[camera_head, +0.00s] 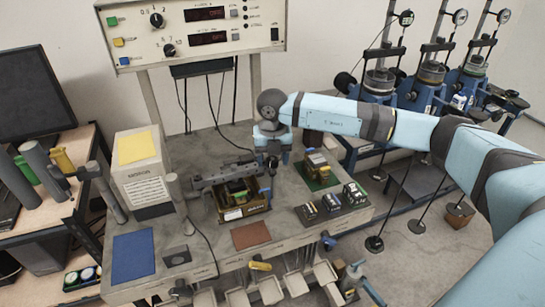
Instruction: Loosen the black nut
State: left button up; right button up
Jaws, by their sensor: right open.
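My right arm reaches in from the right, and its gripper (271,168) points down over the grey bench. It is open, with no object seen between its fingers. It is just right of a dark metal clamp-like device (228,178) with a brass-coloured base, and partly covers that device's right end. I cannot make out a separate black nut; it may be too small to tell or hidden by the gripper. My left gripper is not in view.
The grey bench (205,150) carries a beige box with a yellow top (140,165), a blue mat (133,256), a brown mat (251,236) and small blocks (333,201). A control panel (195,28) stands behind. Blue lever frames (425,90) stand at back right.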

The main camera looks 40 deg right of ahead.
jog(key=c, duration=0.9)
jog(key=shift+c, duration=0.2)
